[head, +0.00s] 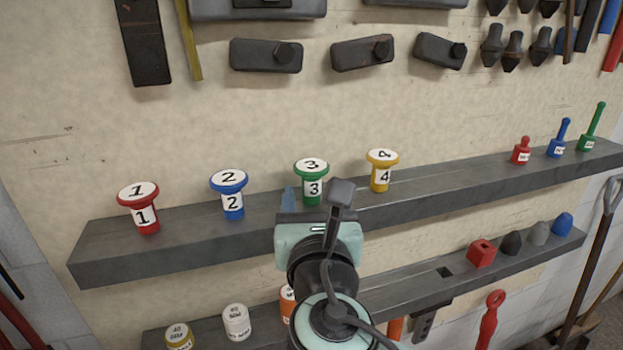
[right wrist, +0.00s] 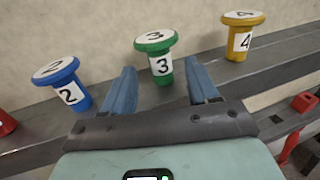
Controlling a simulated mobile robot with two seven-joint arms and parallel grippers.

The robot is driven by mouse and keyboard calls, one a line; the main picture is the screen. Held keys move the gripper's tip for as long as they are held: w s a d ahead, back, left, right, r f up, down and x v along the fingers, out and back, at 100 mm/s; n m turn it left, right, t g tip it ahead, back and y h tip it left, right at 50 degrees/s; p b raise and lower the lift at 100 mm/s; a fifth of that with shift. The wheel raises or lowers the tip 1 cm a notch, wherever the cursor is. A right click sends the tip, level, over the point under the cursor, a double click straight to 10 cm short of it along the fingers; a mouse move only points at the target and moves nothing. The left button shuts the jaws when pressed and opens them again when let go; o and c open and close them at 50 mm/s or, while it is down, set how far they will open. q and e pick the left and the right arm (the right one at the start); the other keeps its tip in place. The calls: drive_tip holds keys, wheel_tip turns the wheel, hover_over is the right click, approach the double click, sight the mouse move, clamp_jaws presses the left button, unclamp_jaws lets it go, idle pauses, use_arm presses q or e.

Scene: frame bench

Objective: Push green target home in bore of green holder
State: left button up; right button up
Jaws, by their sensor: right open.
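The green target (head: 311,166) is a round head with a white top marked 3. It stands upright in the green holder (head: 313,195), a short cylinder also labelled 3, on the upper grey shelf. The target's head (right wrist: 155,40) and the holder (right wrist: 163,82) also show in the right wrist view; how deep the stem sits in the bore is hidden. My right gripper (right wrist: 159,68) is open and empty, its blue fingers to either side of the holder in that view. In the head view it is in front of the shelf, partly hidden by my arm. My left gripper is not in view.
Red 1 (head: 138,204), blue 2 (head: 231,190) and yellow 4 (head: 381,168) sets flank the green one on the upper shelf (head: 450,188). Small handled pieces stand at its right end. A lower shelf (head: 410,292) holds cups and blocks. Tools hang on the wall above.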

sight(312, 188)
drive_tip(key=w+p, duration=0.1)
drive_tip(key=w, duration=0.4)
drive_tip(key=shift+a, duration=0.15)
drive_tip(key=c, duration=1)
drive_tip(key=shift+c, duration=0.2)
